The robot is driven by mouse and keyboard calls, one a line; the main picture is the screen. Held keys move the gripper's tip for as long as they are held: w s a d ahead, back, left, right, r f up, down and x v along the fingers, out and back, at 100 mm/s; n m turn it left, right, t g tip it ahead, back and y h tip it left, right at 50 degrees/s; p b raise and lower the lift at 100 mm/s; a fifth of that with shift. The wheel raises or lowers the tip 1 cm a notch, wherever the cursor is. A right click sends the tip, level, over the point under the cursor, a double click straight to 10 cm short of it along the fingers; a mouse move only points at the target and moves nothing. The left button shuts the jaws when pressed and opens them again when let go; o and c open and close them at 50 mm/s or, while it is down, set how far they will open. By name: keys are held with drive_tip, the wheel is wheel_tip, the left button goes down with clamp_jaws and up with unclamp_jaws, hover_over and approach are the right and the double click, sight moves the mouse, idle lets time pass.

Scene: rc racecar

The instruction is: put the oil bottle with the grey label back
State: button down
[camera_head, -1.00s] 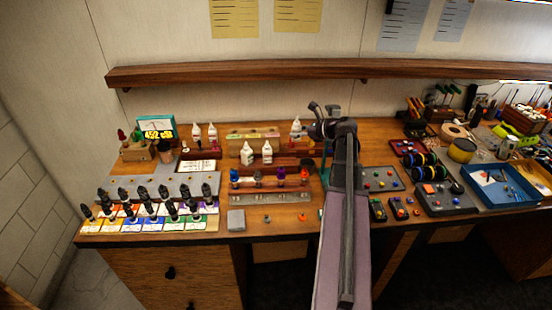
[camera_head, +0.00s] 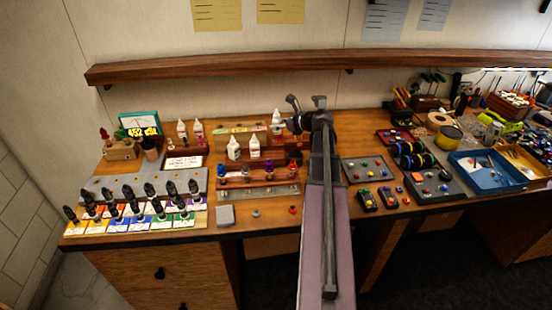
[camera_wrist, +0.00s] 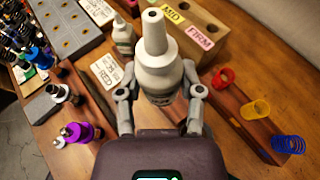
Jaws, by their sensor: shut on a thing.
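My gripper (camera_wrist: 160,112) is shut on a white oil bottle (camera_wrist: 155,62) with a tapered nozzle, held upright between the fingers. Its label is mostly hidden, so I cannot read its colour. In the head view the held bottle (camera_head: 277,119) shows just left of my gripper (camera_head: 286,123), at the back of the bench. Two other white bottles (camera_head: 234,149) (camera_head: 254,147) stand together to its left. Two more (camera_head: 182,128) (camera_head: 197,128) stand farther left. Another bottle (camera_wrist: 123,36) shows beside the held one in the wrist view.
A wooden block with MID and FIRM labels (camera_wrist: 203,42) lies behind the held bottle. A wooden bar with red, yellow and blue coils (camera_wrist: 257,110) is at right. A white RED card (camera_wrist: 107,71) lies at left. Racks of dark shock absorbers (camera_head: 135,205) fill the bench's left front.

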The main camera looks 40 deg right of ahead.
drive_tip(key=shift+w+d+f+m+t+h+b, duration=0.15)
drive_tip(key=shift+w+d+f+m+h+b, duration=0.15)
drive_tip(key=shift+w+f+m+h+b, duration=0.25)
drive_tip(key=shift+w+d+f+m+t+h+b, duration=0.1)
drive_tip(key=shift+w+d+f+m+h+b, duration=0.15)
drive_tip(key=shift+w+f+m+h+b, duration=0.35)
drive_tip(key=shift+w+d+f+m+t+h+b, duration=0.15)
drive_tip(key=shift+w+d+f+m+h+b, duration=0.15)
drive_tip(key=shift+w+f, duration=0.3)
drive_tip(key=shift+s+f, duration=0.15)
wheel_tip(320, 180, down, 6)
drive_tip(key=b, duration=0.6)
drive_tip(key=shift+f, duration=0.1)
drive_tip(key=shift+f+b, duration=1.9)
drive_tip(key=shift+b, duration=0.15)
